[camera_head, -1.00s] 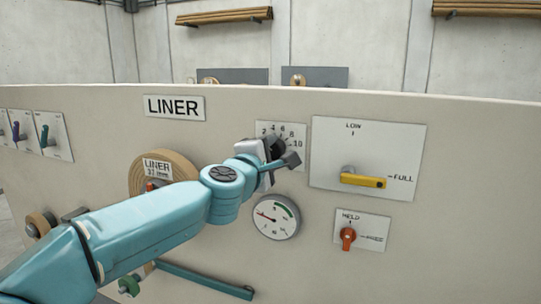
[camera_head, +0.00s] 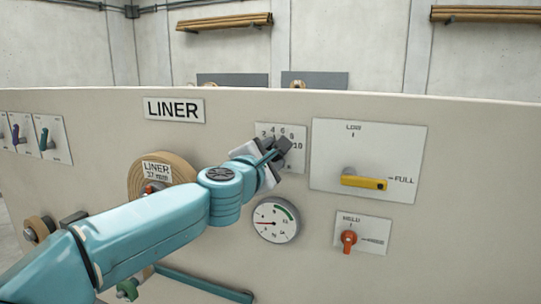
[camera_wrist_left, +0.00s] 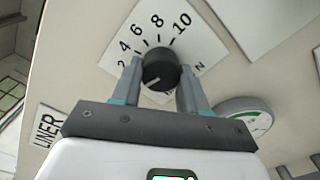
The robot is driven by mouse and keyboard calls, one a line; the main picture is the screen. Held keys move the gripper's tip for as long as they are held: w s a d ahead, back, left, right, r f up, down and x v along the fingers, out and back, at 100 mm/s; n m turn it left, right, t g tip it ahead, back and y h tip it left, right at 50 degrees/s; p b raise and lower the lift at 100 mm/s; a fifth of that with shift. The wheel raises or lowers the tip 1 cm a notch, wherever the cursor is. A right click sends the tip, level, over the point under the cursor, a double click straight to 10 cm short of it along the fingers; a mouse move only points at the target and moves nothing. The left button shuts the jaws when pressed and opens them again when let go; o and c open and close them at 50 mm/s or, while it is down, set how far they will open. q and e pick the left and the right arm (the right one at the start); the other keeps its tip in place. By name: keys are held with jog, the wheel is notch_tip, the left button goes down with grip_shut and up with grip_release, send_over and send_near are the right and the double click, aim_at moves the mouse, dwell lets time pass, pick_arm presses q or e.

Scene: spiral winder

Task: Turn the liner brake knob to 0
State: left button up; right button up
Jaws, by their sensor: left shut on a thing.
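The liner brake knob (camera_wrist_left: 160,68) is round and black, on a white dial plate (camera_wrist_left: 190,52) marked 2 to 10. The plate also shows in the head view (camera_head: 300,160), right of the LINER sign (camera_head: 174,109). My left gripper (camera_wrist_left: 160,80) is shut on the knob, one finger on each side. In the head view my left gripper (camera_head: 272,160) covers most of the knob. A pale mark on the knob's face points to the lower left in the wrist view, below the 2. The 0 is hidden, seemingly behind a finger. My right gripper is out of view.
A round gauge (camera_head: 276,220) sits just below the dial. Right of it are a plate with a yellow lever (camera_head: 364,183) at FULL and a smaller plate with an orange knob (camera_head: 348,238). A liner roll (camera_head: 165,172) sticks out behind my left arm.

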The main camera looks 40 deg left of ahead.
pick_arm(q)
jog(key=o, duration=1.1)
jog(key=shift+c, duration=0.2)
jog(key=p+v, duration=0.1)
jog(key=v, duration=1.5)
jog(key=shift+p, duration=0.3)
jog(key=shift+s+d, duration=0.1)
jog(key=shift+s, duration=0.05)
